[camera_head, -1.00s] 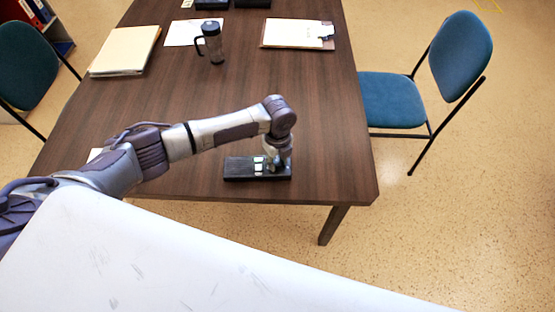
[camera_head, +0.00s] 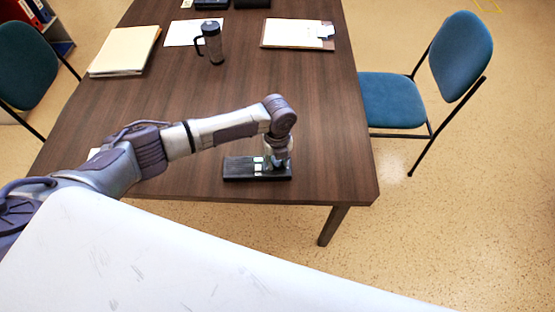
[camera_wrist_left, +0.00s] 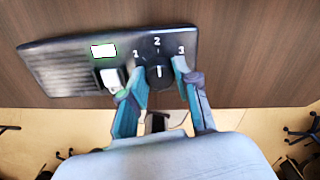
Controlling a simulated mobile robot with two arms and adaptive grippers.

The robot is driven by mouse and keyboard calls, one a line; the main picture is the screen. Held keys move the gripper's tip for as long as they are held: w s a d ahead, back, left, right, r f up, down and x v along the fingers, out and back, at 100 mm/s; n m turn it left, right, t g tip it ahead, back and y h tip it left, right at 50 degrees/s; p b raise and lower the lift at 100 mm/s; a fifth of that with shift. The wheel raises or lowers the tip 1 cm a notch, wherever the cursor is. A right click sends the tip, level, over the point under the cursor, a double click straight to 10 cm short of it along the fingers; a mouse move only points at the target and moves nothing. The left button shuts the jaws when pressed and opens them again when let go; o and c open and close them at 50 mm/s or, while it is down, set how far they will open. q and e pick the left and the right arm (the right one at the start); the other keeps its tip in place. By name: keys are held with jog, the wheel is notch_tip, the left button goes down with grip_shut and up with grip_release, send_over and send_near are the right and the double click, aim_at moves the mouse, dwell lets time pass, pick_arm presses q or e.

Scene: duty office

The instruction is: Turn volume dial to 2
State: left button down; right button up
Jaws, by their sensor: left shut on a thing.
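A black radio-like device (camera_head: 240,169) lies on the table near its front edge. The white line on the dial points up, about toward the 2. My left gripper (camera_head: 278,163) is over the device's right end. In the left wrist view its fingers (camera_wrist_left: 160,80) are on both sides of the dial, shut on it. My right gripper is not in view.
Blue chairs (camera_head: 390,100) stand at both sides. The middle of the table is clear.

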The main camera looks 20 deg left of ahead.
aim_at(278, 163)
pick_arm(q)
jog(key=c, duration=0.8)
grip_release()
notch_tip(278, 163, up, 12)
jog(key=shift+r, duration=0.1)
